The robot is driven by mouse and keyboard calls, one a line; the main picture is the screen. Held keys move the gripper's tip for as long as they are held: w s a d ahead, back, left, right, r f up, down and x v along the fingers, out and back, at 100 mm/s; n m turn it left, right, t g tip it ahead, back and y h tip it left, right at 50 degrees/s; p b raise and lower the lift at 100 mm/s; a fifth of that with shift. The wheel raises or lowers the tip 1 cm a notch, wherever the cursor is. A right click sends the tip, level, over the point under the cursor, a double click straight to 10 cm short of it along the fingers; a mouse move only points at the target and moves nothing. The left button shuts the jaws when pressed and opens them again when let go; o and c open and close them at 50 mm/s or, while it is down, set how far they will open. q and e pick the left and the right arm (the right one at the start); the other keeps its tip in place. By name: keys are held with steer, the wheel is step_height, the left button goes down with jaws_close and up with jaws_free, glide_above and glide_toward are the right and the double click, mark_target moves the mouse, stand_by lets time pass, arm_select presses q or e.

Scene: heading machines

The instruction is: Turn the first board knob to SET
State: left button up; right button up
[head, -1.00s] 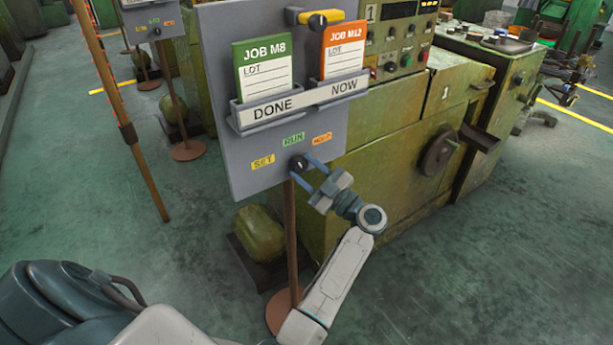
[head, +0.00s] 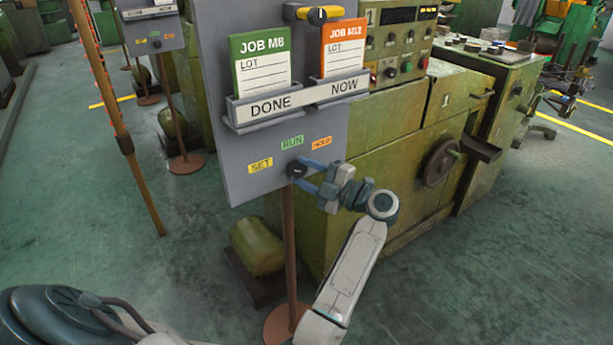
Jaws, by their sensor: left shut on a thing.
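The first board (head: 235,178) is a grey panel on a brown post. Its small black knob (head: 296,170) sits low on the panel, below the yellow SET label (head: 260,166), green RUN label (head: 292,142) and orange label (head: 321,143). My left gripper (head: 299,177) reaches the knob from the right, its two blue fingers shut on it, one above and one below. The fingers partly cover the knob, and I cannot tell which label its pointer faces. My right gripper is out of view.
A green job card (head: 262,65) and an orange job card (head: 343,50) stand in the board's holders. A yellow-and-black handle (head: 318,14) is at its top. The green machine (head: 400,185) stands close behind, right. Open floor (head: 490,270) lies at the lower right.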

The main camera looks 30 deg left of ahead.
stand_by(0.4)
arm_select(q)
steer(key=o, duration=1)
steer(key=shift+w, duration=0.15)
